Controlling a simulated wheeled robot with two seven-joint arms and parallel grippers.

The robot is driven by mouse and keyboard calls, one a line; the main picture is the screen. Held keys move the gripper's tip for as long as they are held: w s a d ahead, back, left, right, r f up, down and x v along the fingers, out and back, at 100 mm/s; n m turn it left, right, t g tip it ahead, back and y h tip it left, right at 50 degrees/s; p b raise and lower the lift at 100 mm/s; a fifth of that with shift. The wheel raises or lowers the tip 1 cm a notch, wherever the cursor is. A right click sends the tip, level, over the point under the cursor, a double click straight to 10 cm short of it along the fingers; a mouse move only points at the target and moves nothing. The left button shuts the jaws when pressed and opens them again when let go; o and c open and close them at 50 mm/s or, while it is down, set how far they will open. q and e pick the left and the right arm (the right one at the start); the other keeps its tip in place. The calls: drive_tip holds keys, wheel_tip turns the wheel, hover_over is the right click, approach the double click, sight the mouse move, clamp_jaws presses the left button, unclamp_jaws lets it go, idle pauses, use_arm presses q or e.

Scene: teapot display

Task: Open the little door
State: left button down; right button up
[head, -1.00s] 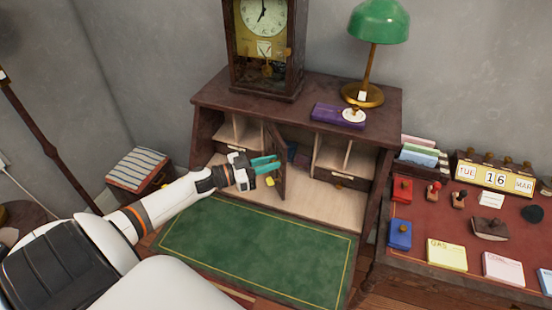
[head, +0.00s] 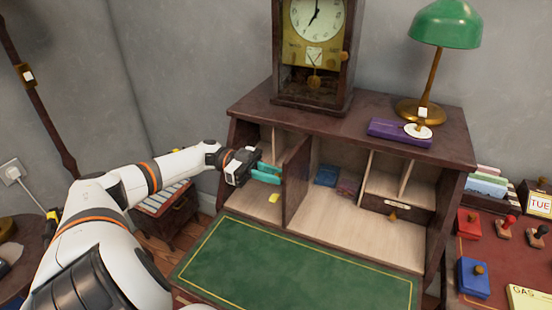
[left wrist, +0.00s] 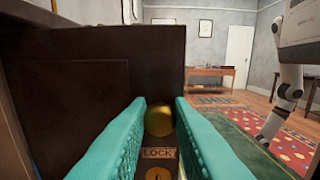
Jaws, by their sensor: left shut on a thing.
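The little door (head: 296,182) is a dark brown panel in the middle of the desk's pigeonholes. It stands swung outward, seen nearly edge-on in the head view, and its compartment shows open to its right. My left gripper (head: 267,173), with teal fingers, is at the door's left face. In the left wrist view, the fingers (left wrist: 160,130) are on either side of a round brass knob (left wrist: 158,120) on the dark door face (left wrist: 95,75). A plate marked LOCK (left wrist: 158,153) sits below the knob. My right gripper is not in view.
The open compartment holds a blue item (head: 326,175) and a dark reddish one (head: 348,187). A clock (head: 315,50), a purple box (head: 398,134) and a green lamp (head: 445,25) stand on top. A green writing mat (head: 300,265) lies clear in front.

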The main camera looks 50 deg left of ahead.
use_arm(q)
drive_tip(key=shift+a+f+m+g+b, duration=0.2)
drive_tip(key=shift+m+g+b, duration=0.15)
drive_tip(key=shift+g, duration=0.25)
drive_tip(key=c, duration=1.4)
unclamp_jaws()
drive_tip(key=shift+w+d+r, duration=0.1)
drive_tip(key=shift+o, duration=0.4)
drive_tip(key=shift+w, duration=0.25)
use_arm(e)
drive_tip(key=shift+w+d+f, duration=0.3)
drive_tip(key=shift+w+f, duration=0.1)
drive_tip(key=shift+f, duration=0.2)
use_arm(q)
wheel_tip(320, 180, up, 10)
drive_tip(key=shift+r, duration=0.15)
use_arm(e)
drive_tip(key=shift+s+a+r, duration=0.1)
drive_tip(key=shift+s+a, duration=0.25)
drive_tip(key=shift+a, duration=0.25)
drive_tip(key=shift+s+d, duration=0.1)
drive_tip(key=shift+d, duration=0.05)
